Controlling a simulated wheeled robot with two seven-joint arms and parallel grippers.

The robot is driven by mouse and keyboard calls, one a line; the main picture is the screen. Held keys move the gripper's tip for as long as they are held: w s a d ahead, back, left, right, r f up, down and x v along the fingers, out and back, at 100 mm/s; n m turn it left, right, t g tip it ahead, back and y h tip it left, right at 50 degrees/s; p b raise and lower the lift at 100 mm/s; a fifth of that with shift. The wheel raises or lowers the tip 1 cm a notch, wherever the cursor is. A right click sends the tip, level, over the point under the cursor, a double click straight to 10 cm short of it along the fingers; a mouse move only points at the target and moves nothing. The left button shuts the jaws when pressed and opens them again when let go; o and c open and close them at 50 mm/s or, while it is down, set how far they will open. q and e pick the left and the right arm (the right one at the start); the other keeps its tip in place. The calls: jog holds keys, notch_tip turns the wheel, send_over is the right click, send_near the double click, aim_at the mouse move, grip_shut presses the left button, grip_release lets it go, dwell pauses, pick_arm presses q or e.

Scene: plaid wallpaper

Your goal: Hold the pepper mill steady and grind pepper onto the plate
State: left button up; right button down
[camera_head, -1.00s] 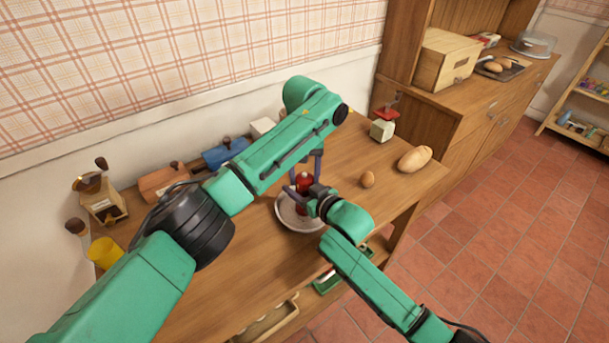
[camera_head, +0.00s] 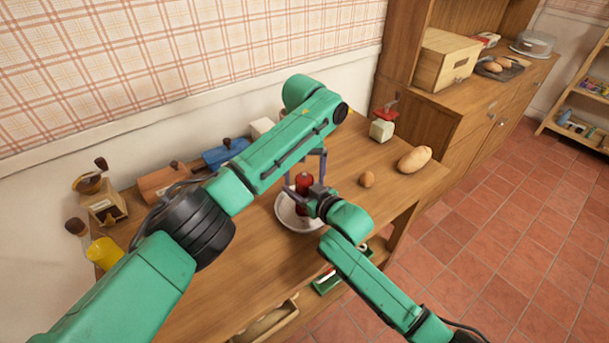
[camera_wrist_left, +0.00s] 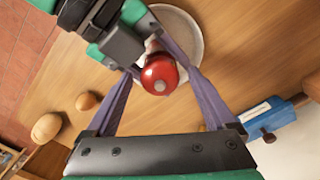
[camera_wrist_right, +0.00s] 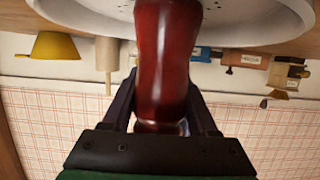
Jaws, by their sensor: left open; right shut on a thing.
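The red pepper mill (camera_head: 304,181) stands upright over the white plate (camera_head: 287,212) on the wooden table. My right gripper (camera_head: 322,203) is shut on the mill's body from the near right side. The mill's red body (camera_wrist_right: 165,60) fills the space between its fingers in the right wrist view. My left gripper (camera_wrist_left: 163,68) is open above the mill, its fingers on either side of the round red top (camera_wrist_left: 160,74) with its pale knob. In the left wrist view the plate (camera_wrist_left: 190,35) lies beneath, partly hidden. My left arm hides part of the table.
Wooden grinders and boxes (camera_head: 163,180) and a yellow cup (camera_head: 104,253) stand along the wall at left. The table's right edge is close to the loaf.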

aim_at(304, 176)
pick_arm(q)
notch_tip(304, 176, up, 12)
jog(key=shift+f, duration=0.1)
pick_arm(e)
jog(key=shift+c, duration=0.5)
grip_release()
jog(key=v, duration=1.1)
jog(key=shift+s+d, duration=0.1)
jog(key=shift+s, duration=0.05)
jog(key=shift+s+d+r, duration=0.15)
jog(key=shift+s+r, duration=0.05)
jog(key=shift+s, duration=0.1)
